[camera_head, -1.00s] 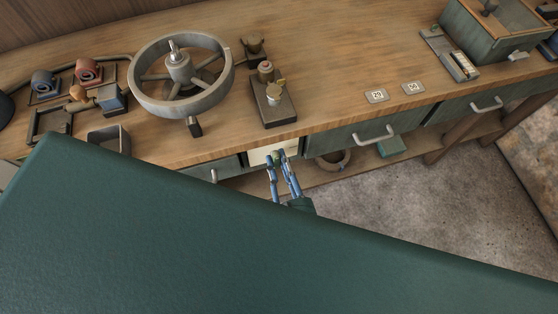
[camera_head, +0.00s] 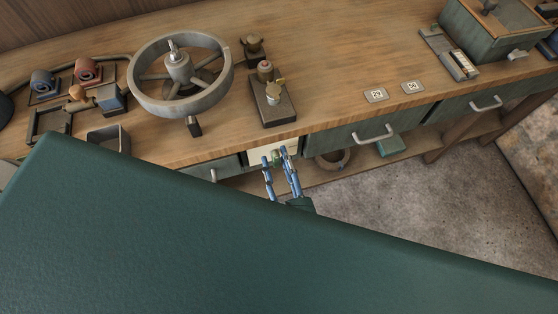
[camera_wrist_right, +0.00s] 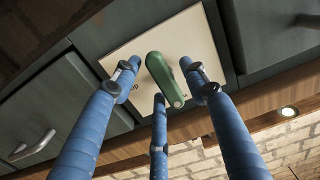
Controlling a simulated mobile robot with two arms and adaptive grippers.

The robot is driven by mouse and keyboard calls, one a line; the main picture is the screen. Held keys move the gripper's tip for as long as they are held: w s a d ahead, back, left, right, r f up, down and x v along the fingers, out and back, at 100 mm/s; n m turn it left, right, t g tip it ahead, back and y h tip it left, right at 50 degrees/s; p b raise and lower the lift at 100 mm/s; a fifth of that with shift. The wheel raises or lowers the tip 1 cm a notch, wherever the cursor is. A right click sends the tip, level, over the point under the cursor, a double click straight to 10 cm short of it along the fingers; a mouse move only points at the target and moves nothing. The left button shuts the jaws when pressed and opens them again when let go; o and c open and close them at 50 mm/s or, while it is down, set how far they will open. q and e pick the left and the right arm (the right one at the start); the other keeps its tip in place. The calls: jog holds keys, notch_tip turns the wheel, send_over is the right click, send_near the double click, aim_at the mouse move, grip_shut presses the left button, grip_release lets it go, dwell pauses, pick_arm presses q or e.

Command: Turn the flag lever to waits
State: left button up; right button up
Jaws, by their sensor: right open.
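The flag lever is a short green handle (camera_wrist_right: 165,80) on a cream square plate (camera_wrist_right: 192,38) set in the bench front. In the right wrist view it lies tilted on the plate. In the head view the lever (camera_head: 276,157) shows small between blue fingers, with the plate (camera_head: 291,146) behind it. My right gripper (camera_head: 274,157) is open, with its fingers on either side of the lever. In the right wrist view the gripper (camera_wrist_right: 163,72) has a third finger below the lever; I cannot tell whether any finger touches it. Plate markings are mostly hidden. My left gripper is out of view.
Grey drawers with handles (camera_head: 373,135) flank the plate. Above it the wooden bench top carries a spoked wheel (camera_head: 146,105), a small dark block with a brass knob (camera_head: 272,110) and two number tags (camera_head: 376,95).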

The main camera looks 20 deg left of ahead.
jog(key=v, duration=1.2)
